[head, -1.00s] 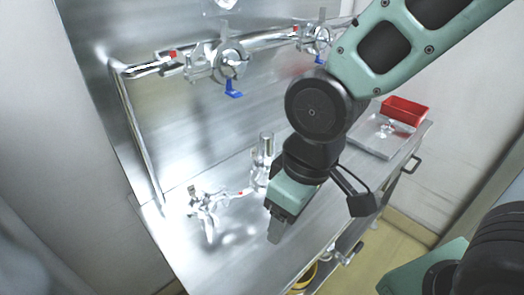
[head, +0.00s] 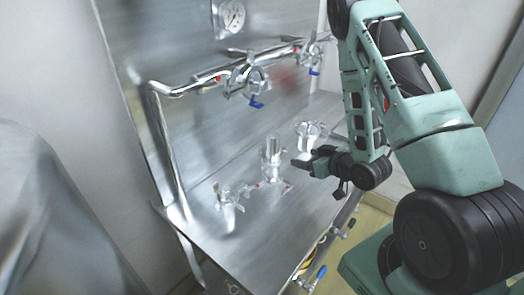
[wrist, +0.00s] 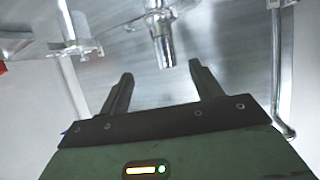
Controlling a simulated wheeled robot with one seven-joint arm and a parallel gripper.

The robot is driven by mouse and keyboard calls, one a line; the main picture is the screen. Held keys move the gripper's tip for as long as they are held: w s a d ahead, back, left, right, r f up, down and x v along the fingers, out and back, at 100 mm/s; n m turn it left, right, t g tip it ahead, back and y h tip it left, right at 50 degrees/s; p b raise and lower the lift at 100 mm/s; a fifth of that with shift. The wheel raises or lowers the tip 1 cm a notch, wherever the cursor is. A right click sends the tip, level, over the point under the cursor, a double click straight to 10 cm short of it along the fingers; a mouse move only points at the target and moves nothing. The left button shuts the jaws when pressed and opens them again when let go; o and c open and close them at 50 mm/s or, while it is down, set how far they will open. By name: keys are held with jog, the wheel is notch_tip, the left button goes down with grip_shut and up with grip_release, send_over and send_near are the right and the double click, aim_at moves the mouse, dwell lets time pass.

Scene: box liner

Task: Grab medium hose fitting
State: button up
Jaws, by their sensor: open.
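Three silvery metal fittings stand on the steel worktop in the head view: a left one with several arms (head: 228,196), a middle one with an upright cylinder (head: 271,158), and a right one (head: 310,136). I cannot tell for sure which is the medium hose fitting; the middle one is nearest my gripper. My gripper (head: 300,163) is low over the worktop, pointing left, just right of the middle fitting. In the wrist view my gripper (wrist: 160,72) is open and empty. A metal fitting (wrist: 163,42) lies ahead, lined up between the fingers and beyond their tips.
The steel worktop (head: 255,240) is clear toward its front. A pipe with valves and blue handles (head: 246,78) runs along the steel back panel, below a round gauge (head: 232,17). More valves (head: 315,280) show below the front edge. A vertical pipe (wrist: 278,80) shows at the wrist view's right.

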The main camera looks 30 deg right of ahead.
send_near(277, 149)
jog(key=d+f+x, duration=0.1)
jog(key=x, duration=0.6)
jog(key=w+p, duration=0.1)
jog(key=w+a+p, duration=0.1)
jog(key=w+p, duration=0.1)
jog(key=w, duration=0.1)
jog(key=shift+w+a+f+p, duration=0.1)
jog(key=shift+a+f+p, duration=0.1)
jog(key=shift+f+p, duration=0.15)
jog(key=shift+w+f, duration=0.3)
jog(key=shift+w, duration=0.05)
jog(key=c, duration=1)
jog(key=shift+c, duration=1.3)
